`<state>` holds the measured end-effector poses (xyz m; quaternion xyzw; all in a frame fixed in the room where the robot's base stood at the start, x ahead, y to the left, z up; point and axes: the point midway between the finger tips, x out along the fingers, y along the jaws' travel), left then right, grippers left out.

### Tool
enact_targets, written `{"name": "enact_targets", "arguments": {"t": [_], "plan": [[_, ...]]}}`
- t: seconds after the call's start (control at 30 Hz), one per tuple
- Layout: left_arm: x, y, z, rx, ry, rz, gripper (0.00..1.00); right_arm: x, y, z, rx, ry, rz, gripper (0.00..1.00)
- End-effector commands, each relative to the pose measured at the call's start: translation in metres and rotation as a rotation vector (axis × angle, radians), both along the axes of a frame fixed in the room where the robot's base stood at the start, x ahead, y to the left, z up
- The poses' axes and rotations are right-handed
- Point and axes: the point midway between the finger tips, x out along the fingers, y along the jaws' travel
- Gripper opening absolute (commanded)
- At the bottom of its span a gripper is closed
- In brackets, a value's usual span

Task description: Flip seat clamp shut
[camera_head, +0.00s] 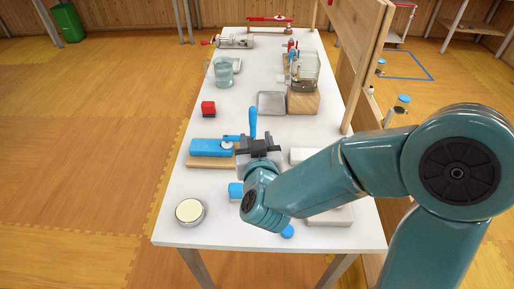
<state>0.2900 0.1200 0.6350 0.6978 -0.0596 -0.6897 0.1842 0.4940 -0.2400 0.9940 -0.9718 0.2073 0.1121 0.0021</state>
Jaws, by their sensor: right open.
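A blue lever (252,122) stands upright near the middle of the table, just behind my right gripper. It looks like the clamp's handle, but its lower end is hidden by the gripper. A blue block (208,147) with a light round part at its right end lies on a wooden base (212,162), left of the gripper. My right gripper (258,142) is dark and open, close in front of the lever. I cannot tell whether it touches the lever. My left gripper is not in view.
A round cream-topped dish (190,211) is at the front left. A wooden panel (360,60) bounds the right side. The white table (190,120) has free room along its left edge.

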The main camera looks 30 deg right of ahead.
Motion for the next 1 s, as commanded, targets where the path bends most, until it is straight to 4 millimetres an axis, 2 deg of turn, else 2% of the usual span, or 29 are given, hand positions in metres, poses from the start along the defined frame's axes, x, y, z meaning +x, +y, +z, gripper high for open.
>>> {"name": "enact_targets", "arguments": {"t": [0.1, 0.27, 1.0], "plan": [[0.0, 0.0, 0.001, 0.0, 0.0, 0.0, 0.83, -0.016, 0.008, 0.005, 0.0, -0.001, 0.003, 0.49], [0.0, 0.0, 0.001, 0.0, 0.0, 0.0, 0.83, -0.026, 0.012, 0.006, 0.001, 0.001, 0.001, 0.49], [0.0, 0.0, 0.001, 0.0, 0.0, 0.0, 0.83, -0.026, 0.012, 0.006, 0.0, 0.001, 0.0, 0.49]]}}
